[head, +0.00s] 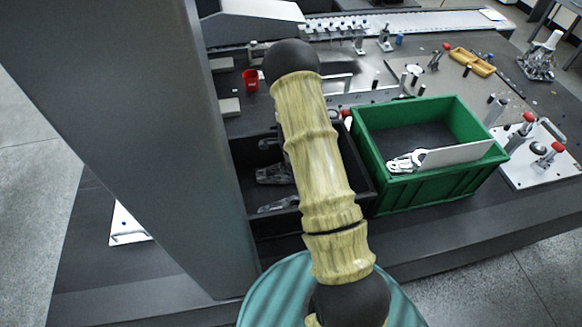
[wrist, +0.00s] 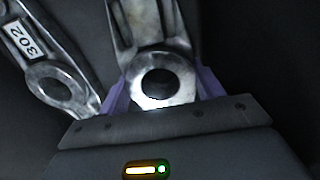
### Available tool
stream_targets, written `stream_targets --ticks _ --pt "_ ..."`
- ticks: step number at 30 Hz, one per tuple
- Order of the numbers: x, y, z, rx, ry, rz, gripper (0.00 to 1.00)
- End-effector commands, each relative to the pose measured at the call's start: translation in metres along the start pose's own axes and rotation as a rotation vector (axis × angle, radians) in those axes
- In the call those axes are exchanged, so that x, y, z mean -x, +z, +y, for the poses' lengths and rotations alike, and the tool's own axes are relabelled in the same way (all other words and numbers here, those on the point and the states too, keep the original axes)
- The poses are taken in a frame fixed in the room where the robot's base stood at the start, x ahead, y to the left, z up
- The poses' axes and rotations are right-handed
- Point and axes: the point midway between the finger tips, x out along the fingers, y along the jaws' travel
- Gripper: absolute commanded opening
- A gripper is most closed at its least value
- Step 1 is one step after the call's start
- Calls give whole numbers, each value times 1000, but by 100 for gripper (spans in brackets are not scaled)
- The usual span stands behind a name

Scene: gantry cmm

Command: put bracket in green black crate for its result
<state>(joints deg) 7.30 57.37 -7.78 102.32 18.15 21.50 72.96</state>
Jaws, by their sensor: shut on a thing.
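My gripper (wrist: 160,92) is shut on a grey metal bracket (wrist: 146,22) in the wrist view, its purple fingers on both sides of the ring end. Another bracket (wrist: 52,75), tagged 302, lies beside it on a dark surface. In the head view my arm hides my gripper. The black crate (head: 368,190) stands behind my arm, partly covered; metal brackets (head: 274,174) show in it. I cannot tell which is the held one. The green crate (head: 425,190) stands to its right with a dark floor and a light metal bracket (head: 404,162) near its front wall.
A red cup (head: 250,80) and yellow trays (head: 472,62) are farther back. A grey column (head: 130,110) fills the left.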

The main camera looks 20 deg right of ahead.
Motion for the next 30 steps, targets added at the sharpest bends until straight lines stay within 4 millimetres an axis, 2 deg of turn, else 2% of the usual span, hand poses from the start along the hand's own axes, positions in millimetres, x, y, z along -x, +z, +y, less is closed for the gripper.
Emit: stream_targets --ticks 26,27,30 --pt "-13 0 -1 -1 -2 0 26" --pt "-12 0 -1 -1 -2 0 72" --pt "-12 0 -1 0 -2 0 92"
